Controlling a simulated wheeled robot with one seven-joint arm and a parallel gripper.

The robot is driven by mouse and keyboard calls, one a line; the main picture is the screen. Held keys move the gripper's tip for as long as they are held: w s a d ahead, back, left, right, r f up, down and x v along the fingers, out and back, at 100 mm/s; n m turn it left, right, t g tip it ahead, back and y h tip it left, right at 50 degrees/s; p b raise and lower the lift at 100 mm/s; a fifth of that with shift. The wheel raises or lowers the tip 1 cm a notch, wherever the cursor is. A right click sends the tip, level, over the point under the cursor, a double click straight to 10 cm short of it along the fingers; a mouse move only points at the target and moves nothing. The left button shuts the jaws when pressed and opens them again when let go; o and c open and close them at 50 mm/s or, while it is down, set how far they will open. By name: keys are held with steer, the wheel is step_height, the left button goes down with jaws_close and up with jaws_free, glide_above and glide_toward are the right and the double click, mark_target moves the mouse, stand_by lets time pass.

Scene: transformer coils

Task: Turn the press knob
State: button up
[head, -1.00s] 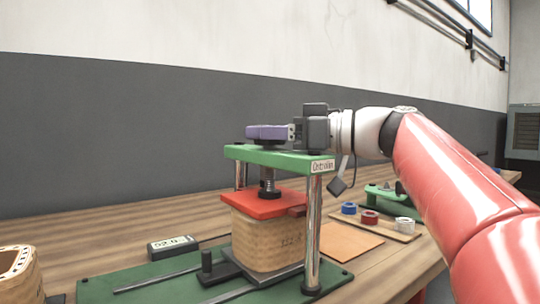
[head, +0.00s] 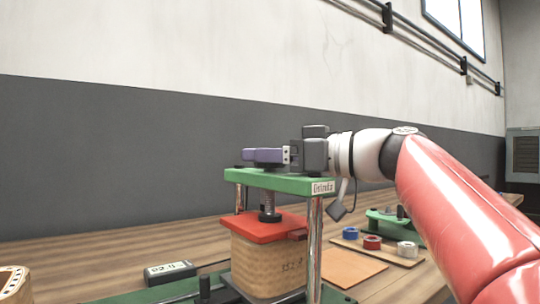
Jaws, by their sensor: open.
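The green-topped press (head: 285,181) stands on the bench at the middle of the head view, on chrome posts. Its screw (head: 268,203) comes down through the green top onto a red plate (head: 262,227). The plate rests on a tan wound coil (head: 262,262). My gripper (head: 262,155), with purple fingers, lies level just above the green top, over the screw. It is open. The press knob cannot be made out; the fingers seem to cover its place. I cannot tell whether they touch it.
A small display box (head: 170,273) sits left of the press. On the right, a wooden board (head: 378,251) holds blue, red and white rolls, with a green fixture (head: 388,220) behind. Another coil (head: 14,284) shows at the left edge.

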steer(key=v, duration=0.7)
steer(key=shift+s+d+b, duration=0.15)
steer(key=shift+d+b, duration=0.1)
steer(key=shift+b, duration=0.1)
